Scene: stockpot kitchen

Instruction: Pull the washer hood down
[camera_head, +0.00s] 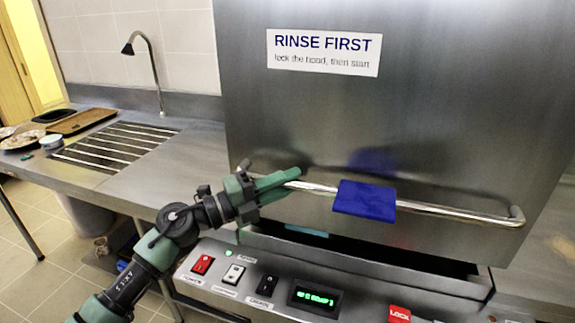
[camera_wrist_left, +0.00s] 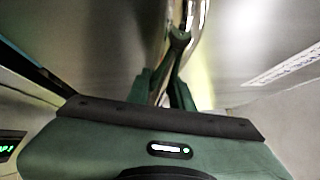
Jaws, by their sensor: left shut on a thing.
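The washer hood (camera_head: 400,110) is a large steel box with a "RINSE FIRST" sign (camera_head: 323,53) on its front. In the left wrist view the fingers (camera_wrist_left: 172,75) close around the shiny bar (camera_wrist_left: 193,18). A dark gap (camera_head: 390,257) shows between the hood's lower edge and the control panel. My right gripper is out of view.
At left, a steel counter (camera_head: 125,188) holds a ribbed drainer, a tray (camera_head: 82,121) and dishes. A tap (camera_head: 150,60) stands behind.

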